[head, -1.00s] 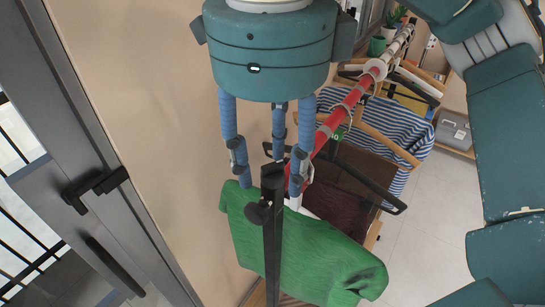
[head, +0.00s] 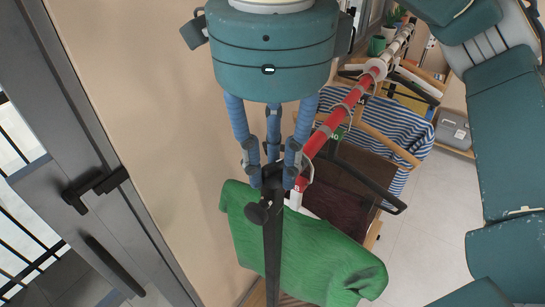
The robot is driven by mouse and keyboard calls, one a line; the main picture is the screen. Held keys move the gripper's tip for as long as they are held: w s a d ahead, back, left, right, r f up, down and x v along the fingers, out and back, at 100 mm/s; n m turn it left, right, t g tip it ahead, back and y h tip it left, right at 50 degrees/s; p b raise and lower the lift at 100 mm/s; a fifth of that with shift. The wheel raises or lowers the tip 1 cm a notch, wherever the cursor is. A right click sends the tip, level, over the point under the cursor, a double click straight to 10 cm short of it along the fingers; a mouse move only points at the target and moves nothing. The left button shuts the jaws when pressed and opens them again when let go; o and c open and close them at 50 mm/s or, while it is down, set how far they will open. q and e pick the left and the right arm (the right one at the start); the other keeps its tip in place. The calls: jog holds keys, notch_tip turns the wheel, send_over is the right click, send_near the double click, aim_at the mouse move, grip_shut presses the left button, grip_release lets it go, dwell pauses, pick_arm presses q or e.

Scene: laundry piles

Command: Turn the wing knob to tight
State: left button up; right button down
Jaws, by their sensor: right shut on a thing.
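My right gripper (head: 272,172), with a teal body and three blue fingers, reaches down from the top of the head view. Its dark fingertips are closed in around the black wing knob (head: 272,175) at the top of a dark upright post. The fingertips hide much of the knob, so its wings and turn angle cannot be made out. The post (head: 272,255) carries a round black disc-like knob (head: 257,214) on its side, just below the fingertips. My left gripper is not in view.
A red rail (head: 335,118) runs from the post top to the back right. A green garment (head: 330,262), brown cloth (head: 355,172) and a striped garment (head: 376,125) hang along it. A dark-framed door (head: 95,185) stands at left. A grey box (head: 453,132) sits at right.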

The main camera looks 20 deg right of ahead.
aim_at(280, 162)
jog(key=n, duration=0.7)
jog(key=shift+r+p, duration=0.1)
jog(key=shift+p, duration=0.2)
jog(key=n+p, duration=0.1)
jog(key=n, duration=0.5)
jog(key=shift+d+n+y, duration=0.1)
jog(key=shift+n+y, duration=0.2)
jog(key=shift+y, duration=0.1)
jog(key=n, duration=0.4)
jog(key=shift+w, duration=0.1)
jog(key=shift+n+g+p, duration=0.4)
jog(key=shift+n+p, duration=0.15)
jog(key=shift+n, duration=1.55)
jog(key=c, duration=1.5)
grip_release()
jog(key=shift+o, duration=0.2)
notch_tip(280, 162, up, 12)
jog(key=shift+d, duration=0.4)
